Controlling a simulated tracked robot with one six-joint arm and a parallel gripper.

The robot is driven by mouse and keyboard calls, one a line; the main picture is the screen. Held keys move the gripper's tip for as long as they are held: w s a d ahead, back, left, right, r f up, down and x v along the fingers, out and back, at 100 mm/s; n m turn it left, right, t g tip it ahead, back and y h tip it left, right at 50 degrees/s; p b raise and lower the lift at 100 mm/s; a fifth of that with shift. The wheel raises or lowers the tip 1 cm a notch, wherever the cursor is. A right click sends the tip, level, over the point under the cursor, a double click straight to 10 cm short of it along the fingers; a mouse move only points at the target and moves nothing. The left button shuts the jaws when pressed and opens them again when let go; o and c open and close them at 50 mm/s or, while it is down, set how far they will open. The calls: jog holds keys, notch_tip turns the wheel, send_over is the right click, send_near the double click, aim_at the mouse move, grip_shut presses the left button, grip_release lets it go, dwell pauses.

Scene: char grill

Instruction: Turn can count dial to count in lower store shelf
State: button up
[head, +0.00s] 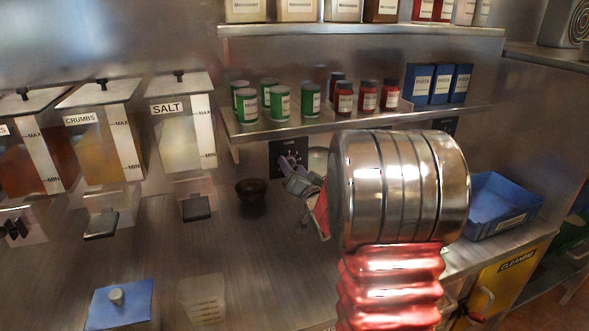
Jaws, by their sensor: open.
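The lower store shelf (330,124) holds several green cans (279,104), several red jars (367,98) and blue pasta boxes (441,83). A black dial panel (289,153) with pale markings is on the wall under the left part of this shelf. Its knob and setting are too small to read. Another dark panel (446,126) sits under the shelf at the right, partly hidden by my arm. My gripper (294,180) is open and appears just below the left panel; I cannot tell whether it touches it. My large metal and red arm links hide part of the wall.
An upper shelf (370,30) carries more labelled containers. Dispensers, including a salt one (183,120), hang at left. A blue tray (500,207) is at right. The counter's middle (240,245) is mostly clear.

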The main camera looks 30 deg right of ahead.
jog(key=shift+c, duration=0.5)
jog(key=c, duration=0.9)
jog(key=shift+c, duration=0.2)
jog(key=shift+n, duration=1.5)
jog(key=o, duration=1)
jog(key=shift+o, duration=0.2)
